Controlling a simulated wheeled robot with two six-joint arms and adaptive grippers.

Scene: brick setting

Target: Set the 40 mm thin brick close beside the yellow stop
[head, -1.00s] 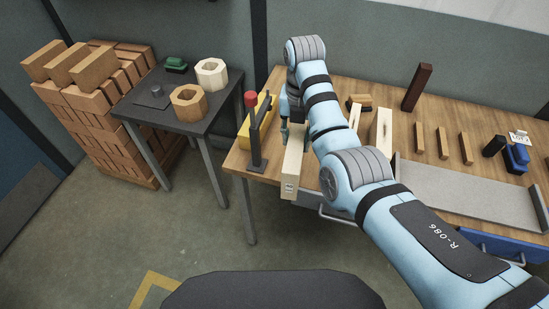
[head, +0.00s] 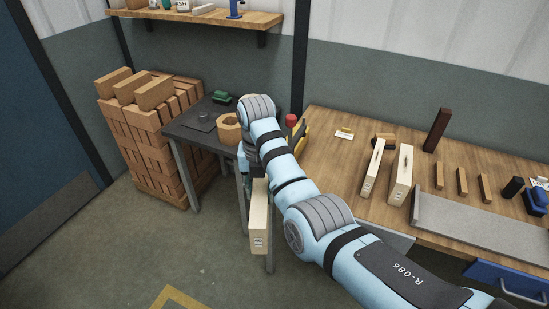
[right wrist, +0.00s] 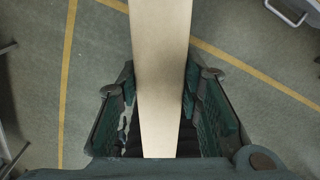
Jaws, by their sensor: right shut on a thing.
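My right gripper (head: 246,184) is shut on a long pale brick (head: 259,222), held over the floor off the bench's left end. In the right wrist view the brick (right wrist: 161,60) runs between both jaws (right wrist: 160,98). I cannot read its size mark. The yellow stop (head: 304,136) is at the bench's left end, mostly hidden behind my right arm. The brick is apart from it, lower left. Two other pale bricks, a narrower one (head: 372,172) and a wider one (head: 401,178), stand on the bench (head: 335,168). My left gripper is out of view.
A dark side table (head: 190,127) with a tan hexagonal ring (head: 229,130) stands behind the held brick. A stack of bricks (head: 150,150) is at its left. A grey tray (head: 470,222) lies at the bench's front right. The floor in front is clear.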

